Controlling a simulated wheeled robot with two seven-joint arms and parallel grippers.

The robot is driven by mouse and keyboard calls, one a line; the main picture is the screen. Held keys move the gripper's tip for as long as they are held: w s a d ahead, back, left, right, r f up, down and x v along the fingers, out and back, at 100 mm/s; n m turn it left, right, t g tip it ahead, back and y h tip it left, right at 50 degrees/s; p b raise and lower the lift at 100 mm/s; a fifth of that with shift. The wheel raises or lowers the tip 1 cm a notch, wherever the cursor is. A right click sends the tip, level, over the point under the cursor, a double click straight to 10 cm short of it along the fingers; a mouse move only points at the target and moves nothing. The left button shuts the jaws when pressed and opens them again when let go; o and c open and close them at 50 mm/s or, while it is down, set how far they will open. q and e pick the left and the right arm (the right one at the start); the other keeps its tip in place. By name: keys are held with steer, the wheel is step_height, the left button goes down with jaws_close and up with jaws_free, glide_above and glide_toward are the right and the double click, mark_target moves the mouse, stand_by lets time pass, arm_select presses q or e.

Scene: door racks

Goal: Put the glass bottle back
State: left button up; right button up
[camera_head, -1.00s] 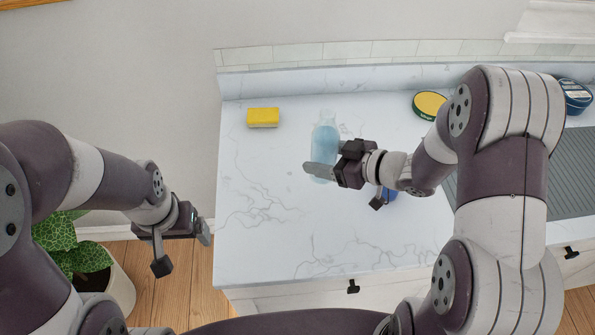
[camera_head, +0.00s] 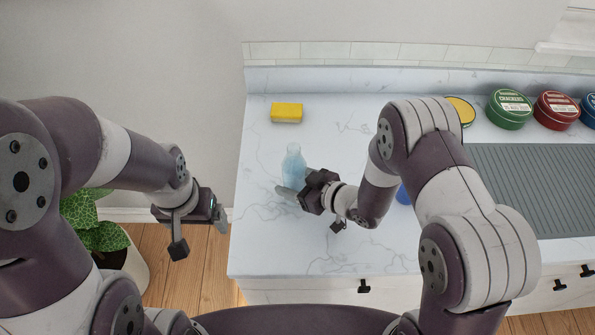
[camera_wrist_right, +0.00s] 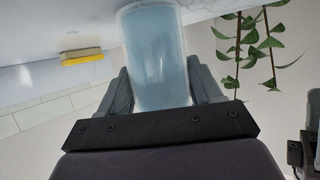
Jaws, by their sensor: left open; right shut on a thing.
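The glass bottle (camera_head: 293,168) is pale blue and see-through, and stands about upright over the left part of the marble counter. My right gripper (camera_head: 294,190) is shut on it near its lower part. In the right wrist view the bottle (camera_wrist_right: 157,60) sits between the two fingers of my right gripper (camera_wrist_right: 160,88). I cannot tell whether its base touches the counter. My left gripper (camera_head: 216,218) is open and empty, left of the counter's edge and above the floor.
A yellow sponge (camera_head: 287,112) lies on the marble counter (camera_head: 275,240) behind the bottle. Round tins, one green (camera_head: 510,108) and one red (camera_head: 556,110), stand at the back right behind a grey ridged panel (camera_head: 530,185). A blue thing (camera_head: 403,195) is partly hidden by my right arm. A potted plant (camera_head: 95,225) stands at left.

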steer(key=shift+f, duration=0.1)
steer(key=o, duration=1.5)
steer(key=shift+f, duration=0.1)
steer(key=shift+c, duration=0.2)
